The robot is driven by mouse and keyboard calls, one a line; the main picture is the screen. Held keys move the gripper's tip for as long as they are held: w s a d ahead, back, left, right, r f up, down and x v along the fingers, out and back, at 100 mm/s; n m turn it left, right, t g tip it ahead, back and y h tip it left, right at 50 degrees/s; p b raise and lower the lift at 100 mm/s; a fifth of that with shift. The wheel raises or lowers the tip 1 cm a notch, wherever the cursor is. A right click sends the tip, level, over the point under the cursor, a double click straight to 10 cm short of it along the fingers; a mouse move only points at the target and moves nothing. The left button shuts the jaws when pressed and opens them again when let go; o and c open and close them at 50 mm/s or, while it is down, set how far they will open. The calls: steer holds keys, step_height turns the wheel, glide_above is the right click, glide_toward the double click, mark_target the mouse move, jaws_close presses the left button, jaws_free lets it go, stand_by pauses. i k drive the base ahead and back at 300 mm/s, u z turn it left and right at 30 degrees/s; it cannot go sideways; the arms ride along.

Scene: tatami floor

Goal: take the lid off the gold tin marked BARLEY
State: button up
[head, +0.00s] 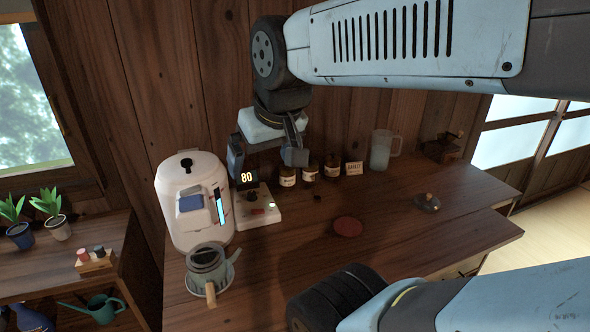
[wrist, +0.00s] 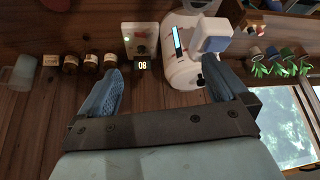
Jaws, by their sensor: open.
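Three small brownish-gold containers with pale labels stand in a row at the back of the counter: a left one (head: 288,177), a middle one (head: 311,173) and a right one (head: 332,167). Their labels are too small to read, so I cannot tell which is marked BARLEY. In the wrist view the row (wrist: 91,64) lies left of my fingers. My gripper (head: 266,160) is open and empty, above the back of the counter. Its left finger is near the scale's display; its right finger is in front of the containers in the picture. The wrist view shows both fingers apart (wrist: 162,85).
A scale reading 80 (head: 258,212) and a white machine (head: 190,205) stand to the left, with a dark pot (head: 207,262) in front. A small card (head: 354,168) and a clear pitcher (head: 380,155) stand right of the containers. A red disc (head: 348,227) and a knobbed lid-like piece (head: 427,203) lie on the counter.

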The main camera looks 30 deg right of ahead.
mark_target(312, 163)
steer(key=z, duration=0.05)
steer(key=k, duration=0.5)
steer(key=u, duration=1.15)
steer(key=k, duration=0.7)
steer(key=z, duration=1.5)
steer(key=i, duration=0.95)
steer(key=z, duration=0.15)
